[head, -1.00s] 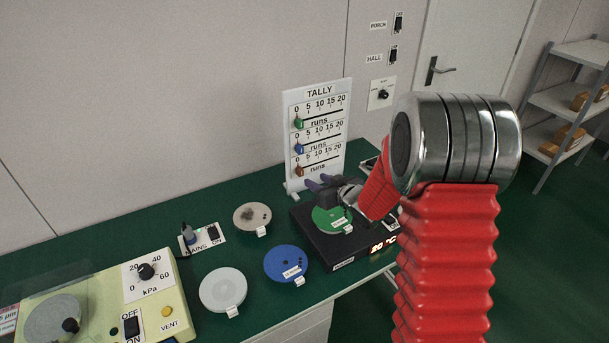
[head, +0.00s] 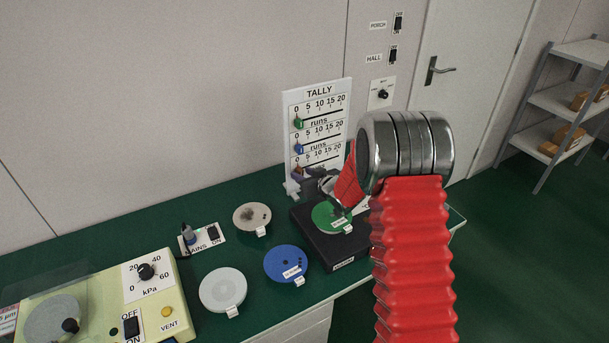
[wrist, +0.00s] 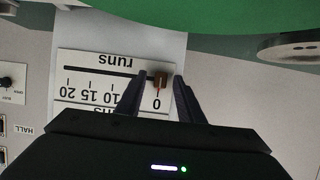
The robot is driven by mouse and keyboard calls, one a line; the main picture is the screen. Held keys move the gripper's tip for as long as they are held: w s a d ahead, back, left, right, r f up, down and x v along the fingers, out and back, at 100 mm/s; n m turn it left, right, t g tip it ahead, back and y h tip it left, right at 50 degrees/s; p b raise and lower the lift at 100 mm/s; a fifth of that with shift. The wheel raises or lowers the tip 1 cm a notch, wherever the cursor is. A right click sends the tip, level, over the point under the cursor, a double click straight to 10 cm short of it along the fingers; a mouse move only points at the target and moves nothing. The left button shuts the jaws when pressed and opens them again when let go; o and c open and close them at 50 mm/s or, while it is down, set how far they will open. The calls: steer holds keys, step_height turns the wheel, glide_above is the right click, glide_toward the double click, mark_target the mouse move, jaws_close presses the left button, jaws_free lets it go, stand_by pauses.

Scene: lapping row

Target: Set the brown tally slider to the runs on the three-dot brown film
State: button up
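The tally board (head: 290,95) stands upright at the back of the bench, with three slider rows marked 0 to 20. The brown slider (wrist: 158,81) is on the lowest row, at 0, shown upside down in the wrist view. My gripper (wrist: 160,86) is open, with one dark finger on each side of the brown slider; I cannot tell whether either touches it. In the head view my gripper (head: 310,180) covers much of the lowest row. The green slider (head: 298,123) and blue slider (head: 298,148) are also at 0. I cannot make out a three-dot brown film.
A dotted blue disc (head: 286,264), a pale disc (head: 223,288) and a beige disc with a dark patch (head: 252,217) lie on the bench. Wall switches are to the right.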

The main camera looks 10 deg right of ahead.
steer(key=shift+c, duration=0.2)
jaws_close()
stand_by(0.4)
